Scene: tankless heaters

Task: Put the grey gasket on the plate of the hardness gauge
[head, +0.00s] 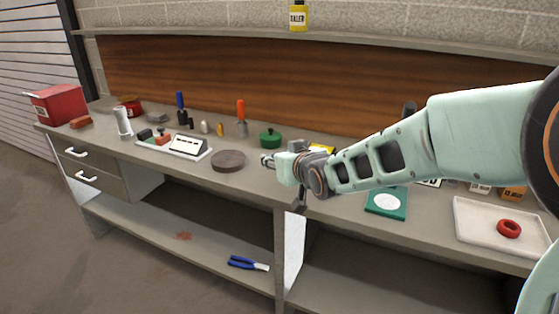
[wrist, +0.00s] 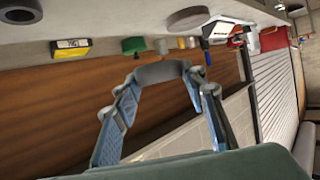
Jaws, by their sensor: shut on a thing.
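My gripper (head: 267,160) is held above the front of the bench, pointing left. In the wrist view, its fingers (wrist: 162,76) are shut on a curved grey piece, the grey gasket (wrist: 160,71), which spans the fingertips. I cannot make the gasket out clearly in the head view. A teal base with a round white plate (head: 387,203) stands on the bench to the right of my gripper, below my arm. It looks like the hardness gauge; anything above its base is hidden by my arm, though a dark top (head: 410,108) shows behind the arm.
A white tray (head: 475,235) with a red ring (head: 509,229) lies right of the teal base. Left of my gripper are a dark round disc (head: 229,161), a green pot (head: 270,138) and a white instrument (head: 189,145). My arm crosses above the bench's right half.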

